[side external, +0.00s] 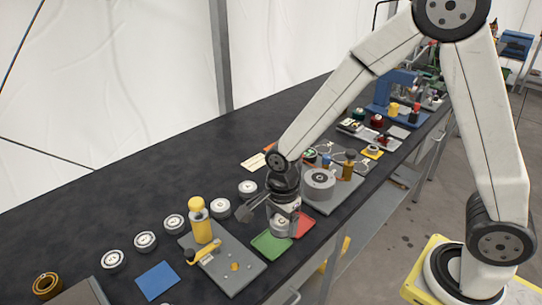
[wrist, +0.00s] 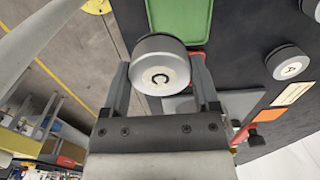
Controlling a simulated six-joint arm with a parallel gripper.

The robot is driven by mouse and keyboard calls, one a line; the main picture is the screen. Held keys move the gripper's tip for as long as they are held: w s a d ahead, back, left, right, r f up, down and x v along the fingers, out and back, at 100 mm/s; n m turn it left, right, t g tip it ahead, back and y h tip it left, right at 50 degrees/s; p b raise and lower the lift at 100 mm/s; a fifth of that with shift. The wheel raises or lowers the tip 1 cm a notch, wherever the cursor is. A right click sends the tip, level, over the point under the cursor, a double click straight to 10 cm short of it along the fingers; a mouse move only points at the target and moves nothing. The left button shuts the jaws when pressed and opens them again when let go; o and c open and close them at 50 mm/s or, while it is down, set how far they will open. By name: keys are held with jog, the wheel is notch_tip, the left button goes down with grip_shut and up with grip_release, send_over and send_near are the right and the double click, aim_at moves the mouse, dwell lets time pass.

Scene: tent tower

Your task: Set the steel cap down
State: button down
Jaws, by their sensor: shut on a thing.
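The steel cap (wrist: 158,65) is a short, round metal cylinder with a dark letter C on its pale face. My gripper (wrist: 161,72) is shut on it, one finger on each side. In the side external view my gripper (side external: 281,222) points down over the border between a green tray (side external: 268,243) and a red tray (side external: 304,224), and the cap is partly hidden by the fingers. In the wrist view the green tray (wrist: 182,20) lies past the cap, which overlaps its near end. I cannot tell whether the cap touches the tray.
Several white round caps (side external: 145,241) stand in a row on the dark bench. A grey board (side external: 228,268) with a yellow bottle (side external: 200,220) is left of the green tray. A large grey cylinder (side external: 319,184) stands close behind my gripper. A blue mat (side external: 157,280) lies front left.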

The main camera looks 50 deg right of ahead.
aim_at(273, 217)
jog(key=shift+w+a+f, duration=0.2)
jog(key=shift+w+f, duration=0.85)
jog(key=shift+f, duration=0.2)
jog(key=shift+w+f, duration=0.1)
jog(key=shift+w+f, duration=0.15)
jog(key=shift+f, duration=1.6)
jog(key=shift+f, duration=0.2)
grip_release()
jog(key=shift+r, duration=0.25)
jog(key=shift+r, duration=5.95)
